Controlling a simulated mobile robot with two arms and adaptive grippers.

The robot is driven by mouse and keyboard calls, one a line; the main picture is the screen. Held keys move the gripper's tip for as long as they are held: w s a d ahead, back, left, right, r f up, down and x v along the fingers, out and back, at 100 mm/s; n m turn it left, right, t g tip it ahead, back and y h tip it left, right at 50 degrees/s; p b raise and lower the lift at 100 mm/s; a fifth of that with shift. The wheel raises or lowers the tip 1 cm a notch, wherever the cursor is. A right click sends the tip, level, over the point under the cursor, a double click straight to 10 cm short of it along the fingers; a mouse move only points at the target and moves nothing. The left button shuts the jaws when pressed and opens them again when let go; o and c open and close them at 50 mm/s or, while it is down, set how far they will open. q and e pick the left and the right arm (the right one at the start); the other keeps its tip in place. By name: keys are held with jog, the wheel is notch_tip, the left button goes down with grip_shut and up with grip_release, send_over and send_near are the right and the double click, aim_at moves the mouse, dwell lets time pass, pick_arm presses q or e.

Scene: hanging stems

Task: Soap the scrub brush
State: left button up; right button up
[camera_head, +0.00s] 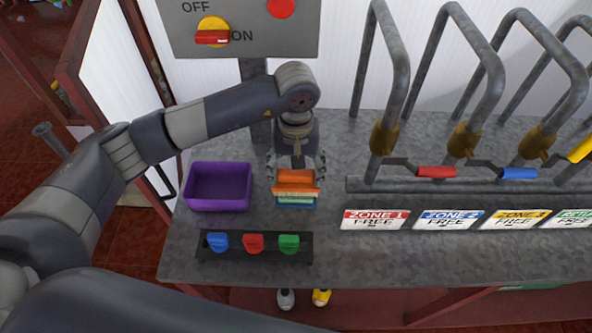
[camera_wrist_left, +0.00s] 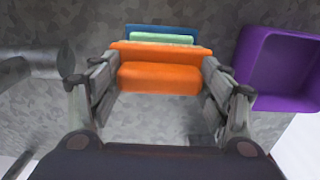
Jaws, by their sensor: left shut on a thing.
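My left gripper (camera_head: 297,172) reaches down over the grey counter and is shut on an orange block, the scrub brush (camera_head: 296,178). In the left wrist view the brush (camera_wrist_left: 160,78) sits between the two fingers of the left gripper (camera_wrist_left: 158,85). A pale green block (camera_head: 295,199), which looks like the soap, shows just below the brush on a blue piece (camera_head: 296,206). The green block (camera_wrist_left: 165,38) and blue piece (camera_wrist_left: 160,29) also show in the left wrist view. I cannot tell whether brush and green block touch. My right gripper is out of view.
An empty purple bin (camera_head: 218,205) stands left of the gripper. A black rack (camera_head: 223,255) with blue, red and green pieces lies in front. Bent pipes with coloured handles (camera_head: 436,172) and zone signs (camera_head: 376,219) stand right. A switch panel (camera_head: 250,40) is behind.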

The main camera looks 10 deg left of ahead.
aim_at(296, 172)
pick_arm(q)
jog(key=shift+f+b, duration=0.3)
dwell(0.8)
jog(key=shift+s+f+b, duration=0.1)
jog(key=shift+f+b, duration=0.05)
jog(key=shift+b, duration=0.4)
dwell(1.3)
jog(key=shift+r+p, duration=0.35)
jog(key=shift+r, duration=0.6)
jog(key=shift+r+p, duration=0.7)
jog(key=shift+r, duration=2)
